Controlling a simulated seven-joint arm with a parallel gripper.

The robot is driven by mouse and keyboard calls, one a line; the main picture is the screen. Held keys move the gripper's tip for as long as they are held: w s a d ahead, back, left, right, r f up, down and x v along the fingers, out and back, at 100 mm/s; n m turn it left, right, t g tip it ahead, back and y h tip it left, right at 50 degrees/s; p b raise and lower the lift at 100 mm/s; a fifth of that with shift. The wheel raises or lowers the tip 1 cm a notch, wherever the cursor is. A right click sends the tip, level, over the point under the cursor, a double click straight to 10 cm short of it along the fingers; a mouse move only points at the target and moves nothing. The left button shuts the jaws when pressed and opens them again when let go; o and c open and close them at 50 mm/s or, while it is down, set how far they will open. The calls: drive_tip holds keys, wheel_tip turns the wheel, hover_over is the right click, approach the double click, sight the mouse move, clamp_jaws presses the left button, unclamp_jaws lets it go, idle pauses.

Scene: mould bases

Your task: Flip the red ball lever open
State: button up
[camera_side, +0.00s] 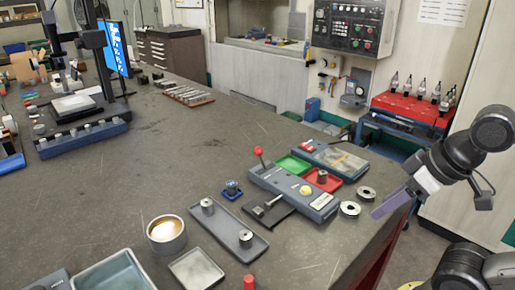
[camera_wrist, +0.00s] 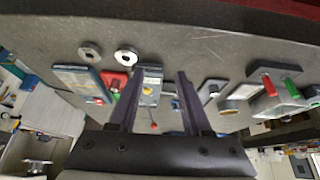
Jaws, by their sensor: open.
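The red ball lever (camera_side: 258,152) stands up, slightly tilted, at the far left end of a long blue-grey mould base (camera_side: 286,187). In the wrist view the red ball (camera_wrist: 154,125) shows small between my fingers, with the base (camera_wrist: 152,73) running toward the top of the picture. A yellow round button sits on the base. My gripper (camera_side: 384,210) is at the right, off the table's right edge side, well apart from the lever. In the wrist view my gripper (camera_wrist: 158,75) has its two purple fingers spread wide with nothing held.
Near the base are a green tray (camera_side: 293,165), a red tray (camera_side: 322,180), two metal rings (camera_side: 350,208) and a long grey tray (camera_side: 228,228) with metal posts. A round tin (camera_side: 166,235) stands at the front. The table's middle (camera_side: 130,170) is clear.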

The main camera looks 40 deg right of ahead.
drive_tip(key=shift+s+f+n, duration=0.1)
drive_tip(key=shift+n, duration=0.2)
drive_tip(key=c, duration=0.5)
drive_tip(key=shift+s+d+n, duration=0.2)
drive_tip(key=shift+s+n, duration=0.15)
drive_tip(key=shift+n, duration=0.05)
clamp_jaws()
drive_tip(key=w+d+r+n+g+h, duration=0.1)
drive_tip(key=w+d+r+n+h, duration=0.15)
drive_tip(key=r, duration=0.25)
drive_tip(key=w+d+r+n+g+h, duration=0.1)
drive_tip(key=w+d+r+n, duration=0.1)
drive_tip(key=r+n, duration=0.25)
drive_tip(key=w+a+r+n+g+h, duration=0.1)
drive_tip(key=w+r+n+h, duration=0.15)
drive_tip(key=w, duration=0.45)
drive_tip(key=w+r+n+g+h, duration=0.1)
drive_tip(key=w+r+n, duration=0.25)
drive_tip(key=w, duration=0.25)
drive_tip(key=w+a+f+n+h, duration=0.3)
drive_tip(key=w+a, duration=0.7)
drive_tip(key=w, duration=0.2)
drive_tip(key=w+a+f+n+h, duration=0.1)
drive_tip(key=w+a+f+n, duration=0.2)
drive_tip(key=a+f, duration=0.7)
drive_tip(key=shift+w+a, duration=0.15)
drive_tip(key=shift+a, duration=0.35)
